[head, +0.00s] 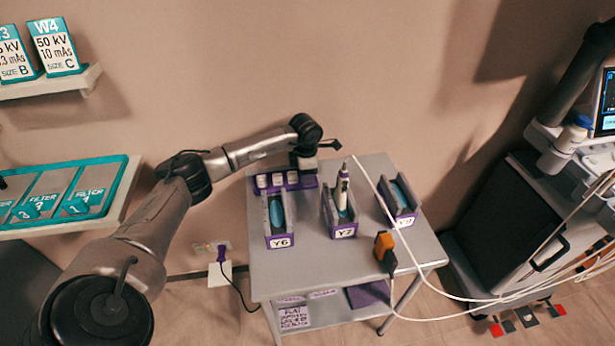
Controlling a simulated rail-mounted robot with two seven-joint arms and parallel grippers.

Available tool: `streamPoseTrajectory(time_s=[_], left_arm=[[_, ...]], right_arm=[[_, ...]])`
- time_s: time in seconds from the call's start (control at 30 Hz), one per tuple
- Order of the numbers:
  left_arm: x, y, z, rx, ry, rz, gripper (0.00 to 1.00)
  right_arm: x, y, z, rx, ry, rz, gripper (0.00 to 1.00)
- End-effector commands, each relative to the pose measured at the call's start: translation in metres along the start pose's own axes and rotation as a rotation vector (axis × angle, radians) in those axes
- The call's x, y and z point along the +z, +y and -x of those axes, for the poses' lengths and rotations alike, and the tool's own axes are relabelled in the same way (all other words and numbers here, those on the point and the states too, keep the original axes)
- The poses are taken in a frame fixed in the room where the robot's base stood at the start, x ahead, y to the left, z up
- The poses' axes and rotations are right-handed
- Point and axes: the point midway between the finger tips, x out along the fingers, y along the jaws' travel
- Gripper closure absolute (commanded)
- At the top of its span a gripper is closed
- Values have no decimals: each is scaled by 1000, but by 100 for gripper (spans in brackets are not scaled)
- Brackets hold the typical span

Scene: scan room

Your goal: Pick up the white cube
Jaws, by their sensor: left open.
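Small white blocks, which look like the white cubes, stand in a row in a purple rack at the back left of the grey table; one is the left block (262,181) and another the middle block (277,180). The purple rack (285,188) is partly covered at its right end by my gripper. My left gripper (307,170) points down over that right end and is open. Its fingertips are small and dark, so I cannot tell whether a block is between them. My right gripper is not in view.
The grey table (310,262) also bears holder Y6 (280,241), holder Y7 (343,231) with an upright white probe (342,190), another holder (405,219) and an orange-and-black device (385,248). A white cable (390,225) crosses the table's right side. Its front left is clear.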

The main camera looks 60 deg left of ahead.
Motion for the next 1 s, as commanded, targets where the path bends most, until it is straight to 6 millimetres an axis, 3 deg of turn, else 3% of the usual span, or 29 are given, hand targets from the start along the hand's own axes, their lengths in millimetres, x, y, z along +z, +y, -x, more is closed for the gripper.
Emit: streamPoseTrajectory(time_s=[0.4,0.77,1.0], left_arm=[[0,0,0,0,0,0,91],[0,0,9,2,-1,1,91],[0,1,42,2,-2,1,91]], right_arm=[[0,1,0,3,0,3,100],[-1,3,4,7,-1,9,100],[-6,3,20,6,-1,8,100]])
